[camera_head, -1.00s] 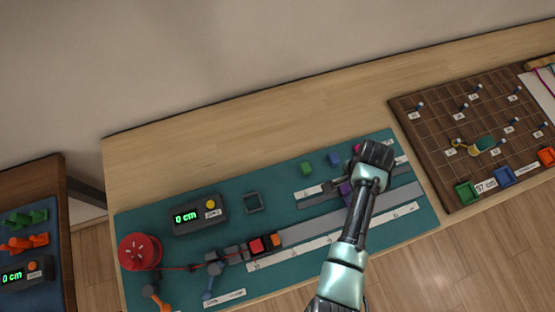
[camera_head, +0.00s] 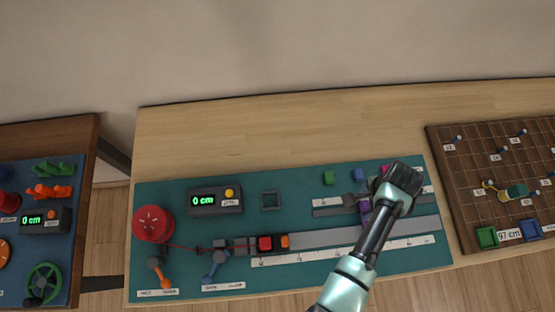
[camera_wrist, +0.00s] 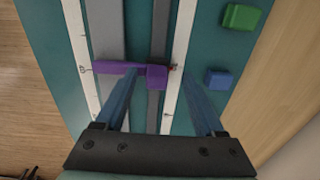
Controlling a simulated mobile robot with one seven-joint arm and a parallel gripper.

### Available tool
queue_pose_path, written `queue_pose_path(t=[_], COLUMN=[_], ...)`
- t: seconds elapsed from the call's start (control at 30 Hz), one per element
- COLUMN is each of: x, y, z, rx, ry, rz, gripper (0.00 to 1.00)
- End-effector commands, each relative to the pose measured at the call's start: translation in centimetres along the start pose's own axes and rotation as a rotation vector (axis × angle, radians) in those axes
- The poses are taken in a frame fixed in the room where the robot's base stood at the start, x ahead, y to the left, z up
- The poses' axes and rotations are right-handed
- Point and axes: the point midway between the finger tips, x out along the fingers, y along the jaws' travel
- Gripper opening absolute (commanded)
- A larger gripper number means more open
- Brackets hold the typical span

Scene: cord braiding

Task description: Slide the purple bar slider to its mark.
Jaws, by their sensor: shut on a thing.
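The purple bar slider (camera_head: 366,212) shows beside my forearm in the head view, on the right part of the teal board. In the wrist view it is a purple bar (camera_wrist: 110,68) lying across a wide grey track, with a block (camera_wrist: 157,77) at its right end on a narrower dark track. My gripper (camera_wrist: 160,73) has one finger on each side of that block and is shut on it. In the head view my gripper (camera_head: 385,186) hides part of the slider. A small reddish tick (camera_wrist: 173,67) shows on the white scale beside the block; I cannot tell whether it is the mark.
A green block (camera_wrist: 241,17) and a blue block (camera_wrist: 219,79) lie right of the tracks in the wrist view. A red reel (camera_head: 152,223), a display box (camera_head: 214,200) and a red block (camera_head: 265,243) stand farther left. A brown pegboard (camera_head: 470,170) is at the right.

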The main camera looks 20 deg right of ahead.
Motion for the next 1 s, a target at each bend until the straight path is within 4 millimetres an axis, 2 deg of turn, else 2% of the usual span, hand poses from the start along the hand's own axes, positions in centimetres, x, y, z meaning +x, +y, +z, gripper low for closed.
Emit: queue_pose_path(t=[0.03, 0.6, 1.0], x=[0.7, -5.6, -5.8], y=[0.9, 0.7, 0.6], z=[0.9, 0.5, 0.5], rx=[-0.002, 0.002, 0.003], ry=[-0.022, -0.017, -0.016], rz=[0.018, 0.017, 0.017], gripper=[0.6, 0.6, 0.6])
